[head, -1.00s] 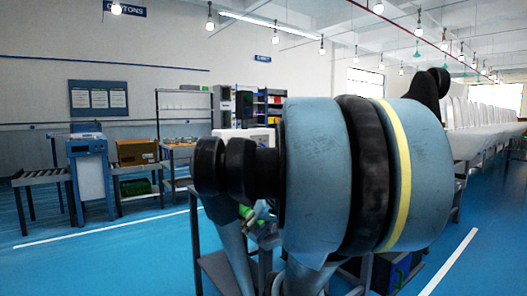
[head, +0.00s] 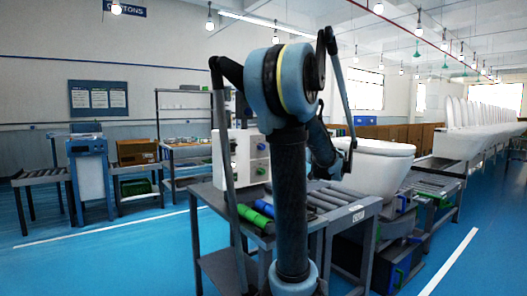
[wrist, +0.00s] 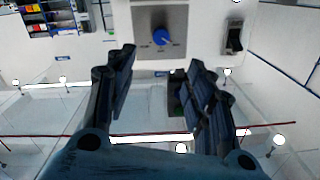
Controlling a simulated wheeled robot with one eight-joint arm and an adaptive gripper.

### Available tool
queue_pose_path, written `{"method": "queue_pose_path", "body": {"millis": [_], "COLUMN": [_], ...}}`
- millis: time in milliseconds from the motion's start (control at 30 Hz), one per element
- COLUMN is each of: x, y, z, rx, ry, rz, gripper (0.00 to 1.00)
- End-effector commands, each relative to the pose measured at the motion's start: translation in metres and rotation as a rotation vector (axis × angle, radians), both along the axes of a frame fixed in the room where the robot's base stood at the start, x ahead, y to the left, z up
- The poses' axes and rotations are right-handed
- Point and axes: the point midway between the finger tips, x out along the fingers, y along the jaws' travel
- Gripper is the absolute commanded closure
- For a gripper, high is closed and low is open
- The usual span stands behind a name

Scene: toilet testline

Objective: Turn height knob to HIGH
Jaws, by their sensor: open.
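A blue knob (wrist: 160,36) sits on a grey square panel (wrist: 178,18) of a white unit, at the top middle of the wrist view. Small labels below the knob are too blurred to read, so its setting is unclear. My gripper (wrist: 155,63) is open and empty, with its dark fingers spread below and to either side of the knob. No contact with the knob shows. My gripper cannot be made out clearly there.
A dark rocker switch (wrist: 234,38) is right of the knob panel. In the head view, green cylinders (head: 254,215) lie on the bench by rollers (head: 330,200). A white toilet (head: 378,165) stands to the right. Blue floor is open at left.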

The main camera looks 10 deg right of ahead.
Motion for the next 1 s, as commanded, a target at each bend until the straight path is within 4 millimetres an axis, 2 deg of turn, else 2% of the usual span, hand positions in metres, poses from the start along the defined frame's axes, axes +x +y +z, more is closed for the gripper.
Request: {"method": "queue_pose_path", "body": {"millis": [267, 1000], "x": [0.022, 0.129], "y": [0.013, 0.066], "z": [0.0, 0.0], "rx": [0.0, 0.0], "ry": [-0.002, 0.0], "rz": [0.005, 0.004], "gripper": [0.51, 0.51]}}
